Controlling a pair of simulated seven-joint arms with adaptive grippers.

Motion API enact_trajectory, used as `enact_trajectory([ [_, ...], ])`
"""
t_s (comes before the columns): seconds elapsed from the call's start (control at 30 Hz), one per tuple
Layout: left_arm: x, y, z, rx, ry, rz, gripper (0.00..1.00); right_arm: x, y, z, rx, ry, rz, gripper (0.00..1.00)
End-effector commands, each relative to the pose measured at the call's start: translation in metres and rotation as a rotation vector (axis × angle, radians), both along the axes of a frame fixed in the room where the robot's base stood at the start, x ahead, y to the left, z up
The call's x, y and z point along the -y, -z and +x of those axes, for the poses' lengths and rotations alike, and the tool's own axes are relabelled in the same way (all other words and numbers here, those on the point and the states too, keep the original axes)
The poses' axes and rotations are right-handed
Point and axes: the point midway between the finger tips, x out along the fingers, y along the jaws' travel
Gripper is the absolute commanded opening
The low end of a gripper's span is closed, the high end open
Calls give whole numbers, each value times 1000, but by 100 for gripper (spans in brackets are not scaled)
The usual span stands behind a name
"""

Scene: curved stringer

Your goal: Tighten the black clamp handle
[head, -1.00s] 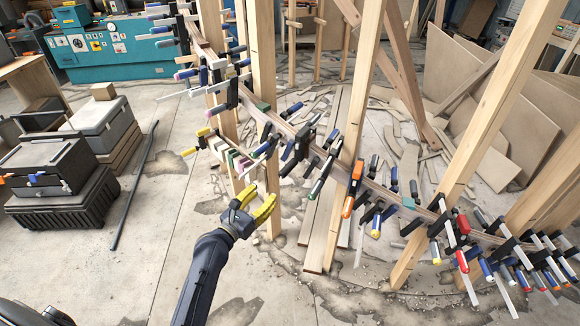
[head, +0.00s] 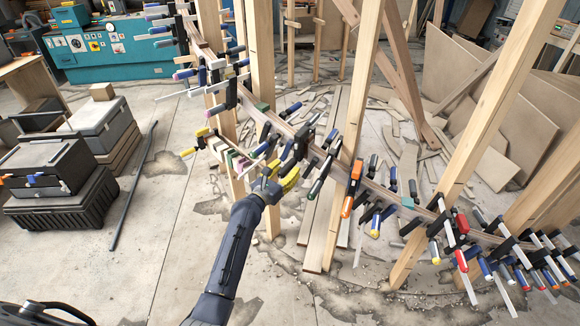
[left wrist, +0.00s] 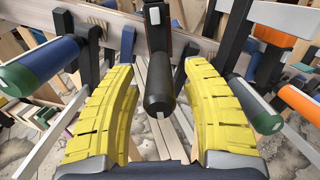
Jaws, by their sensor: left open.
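A black clamp handle (left wrist: 158,88) hangs from a dark clamp on the curved wooden stringer (left wrist: 185,45). In the left wrist view it shows between the two yellow fingers of my left gripper (left wrist: 160,110), with a gap on each side. In the head view my left gripper (head: 280,178) is open just below and in front of the black clamp (head: 303,140); the lower part of the handle is hard to make out there. My right gripper does not show.
A blue-green clamp handle (left wrist: 42,66) hangs left of the fingers, and a grey-green one (left wrist: 252,104) and an orange one (left wrist: 299,104) hang right. Upright wooden posts (head: 262,60) stand close by.

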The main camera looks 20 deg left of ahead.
Motion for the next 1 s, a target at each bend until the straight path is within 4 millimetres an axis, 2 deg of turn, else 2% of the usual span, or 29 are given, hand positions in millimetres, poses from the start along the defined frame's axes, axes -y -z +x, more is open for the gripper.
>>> enact_trajectory([
  [0.23,5,0,20,0,0,0,48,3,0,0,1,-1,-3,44],
  [0.7,6,0,24,0,0,0,48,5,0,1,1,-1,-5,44],
  [1.0,6,0,24,0,0,0,13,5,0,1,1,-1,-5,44],
])
